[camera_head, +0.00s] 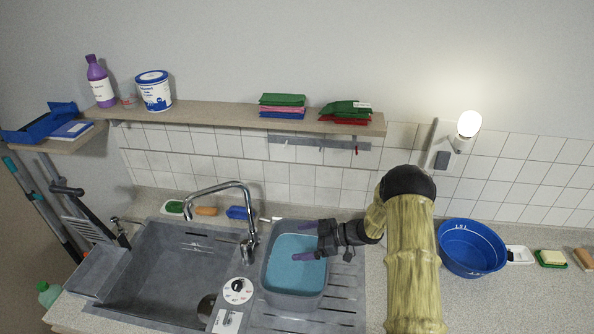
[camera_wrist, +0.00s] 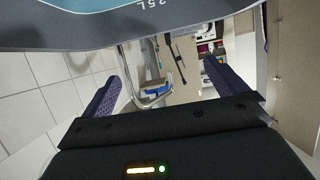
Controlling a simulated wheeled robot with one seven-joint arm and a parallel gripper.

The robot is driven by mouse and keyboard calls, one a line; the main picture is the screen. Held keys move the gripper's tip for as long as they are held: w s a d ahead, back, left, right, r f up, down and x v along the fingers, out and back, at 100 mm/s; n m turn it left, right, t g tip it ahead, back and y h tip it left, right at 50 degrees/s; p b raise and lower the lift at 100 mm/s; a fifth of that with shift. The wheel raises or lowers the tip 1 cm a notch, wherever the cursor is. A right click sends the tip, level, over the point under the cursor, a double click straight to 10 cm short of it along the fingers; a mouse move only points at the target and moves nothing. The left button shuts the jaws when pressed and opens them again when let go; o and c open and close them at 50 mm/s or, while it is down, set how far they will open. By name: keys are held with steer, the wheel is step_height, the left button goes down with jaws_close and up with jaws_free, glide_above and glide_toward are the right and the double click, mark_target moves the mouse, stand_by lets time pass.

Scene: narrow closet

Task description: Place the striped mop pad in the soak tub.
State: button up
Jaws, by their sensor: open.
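A grey tub (camera_head: 291,301) with a pale blue surface inside stands on the drainboard right of the sink. In the wrist view its wall (camera_wrist: 200,25) crosses the top, with "25L" lettering. I cannot make out a striped mop pad in either view, and I cannot tell whether anything lies under the blue surface. My gripper (camera_head: 304,241) comes in from the right over the tub, its two purple fingers spread apart. In the wrist view my gripper (camera_wrist: 165,85) is open, with nothing visible between the fingers.
A tall faucet (camera_head: 222,186) stands left of the tub. A shelf (camera_head: 220,117) above holds folded cloth stacks (camera_head: 283,105), a bottle (camera_head: 98,82) and a can (camera_head: 153,91). A blue basin (camera_head: 470,247) is right of my arm. The sink (camera_head: 165,270) is mostly empty.

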steer(key=w+d+r+m+t+h+b, duration=0.3)
steer(key=w+r+m+t+h, duration=0.1)
steer(key=r+t+h, duration=0.1)
steer(key=s+d+r+m+h+b, duration=0.2)
steer(key=s+d+r+m+h, duration=0.2)
steer(key=s+d+m+h, duration=0.15)
steer(key=s+d+m+g+h+b, duration=0.1)
steer(key=s+m+g+b, duration=0.3)
steer(key=s, duration=2)
steer(key=shift+d+f+m+g+h, duration=0.35)
steer(key=shift+m+g+h, duration=0.15)
steer(key=shift+m+h, duration=0.5)
